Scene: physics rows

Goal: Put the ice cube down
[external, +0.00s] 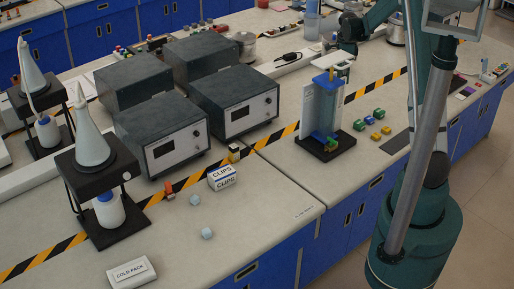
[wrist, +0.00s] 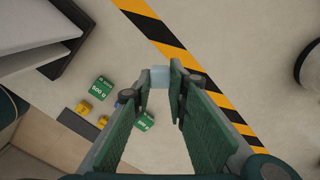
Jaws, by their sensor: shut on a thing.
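My gripper (wrist: 160,80) is shut on a pale blue ice cube (wrist: 160,76), held between its fingertips in the wrist view. In the external view my gripper (external: 346,48) is at the upper right, above the bench near the striped tape; I cannot make out the held cube there.
Striped tape (external: 268,139) crosses the bench (external: 265,205). A tall apparatus (external: 322,105) stands near my gripper, with green and yellow weights (external: 362,125) to its right. Grey instrument boxes (external: 160,133) and flask stands (external: 100,190) fill the left. The front middle is fairly clear.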

